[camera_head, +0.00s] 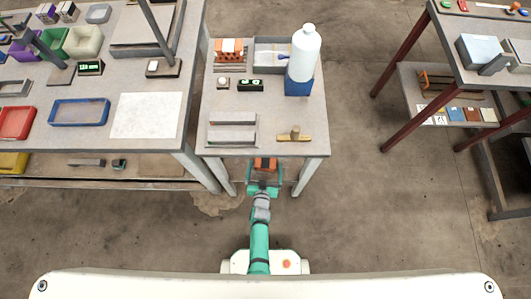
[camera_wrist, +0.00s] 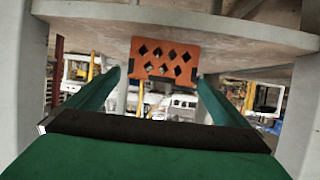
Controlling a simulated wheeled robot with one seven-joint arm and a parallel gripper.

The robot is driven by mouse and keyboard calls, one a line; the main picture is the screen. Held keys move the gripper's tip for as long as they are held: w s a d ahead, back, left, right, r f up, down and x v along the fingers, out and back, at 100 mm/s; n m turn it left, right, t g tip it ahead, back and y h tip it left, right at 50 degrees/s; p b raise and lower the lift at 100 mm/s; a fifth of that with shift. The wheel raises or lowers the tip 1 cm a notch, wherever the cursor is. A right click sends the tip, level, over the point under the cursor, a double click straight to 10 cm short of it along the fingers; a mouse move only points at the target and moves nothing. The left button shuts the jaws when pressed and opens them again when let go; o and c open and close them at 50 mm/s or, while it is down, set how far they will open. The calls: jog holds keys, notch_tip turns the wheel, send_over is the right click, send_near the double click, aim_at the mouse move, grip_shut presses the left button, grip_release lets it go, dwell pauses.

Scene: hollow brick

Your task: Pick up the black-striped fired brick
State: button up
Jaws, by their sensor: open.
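An orange brick (camera_head: 265,163) shows just beyond the table's front edge in the head view, with a dark band on it. In the wrist view its orange end face (camera_wrist: 165,60) has diamond-shaped holes and lies ahead, between the lines of my fingers. My gripper (camera_head: 265,174) is open, its two green fingers reaching toward the brick, one on each side. I cannot tell whether they touch it. What bears the brick is not clear. More orange bricks (camera_head: 229,46) with pale stripes stand at the back left of the middle table.
The middle table (camera_head: 220,105) holds a white bottle (camera_head: 304,52) on a blue block (camera_head: 298,87), grey channel pieces (camera_head: 232,118) and a wooden-based tool (camera_head: 295,137). Table legs (camera_head: 301,178) stand on both sides of my gripper. Open floor lies to the right.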

aim_at(265, 164)
jog(key=shift+x, duration=1.7)
jog(key=shift+a, duration=0.1)
jog(key=c, duration=1.4)
jog(key=shift+o, duration=0.2)
jog(key=shift+r, duration=0.1)
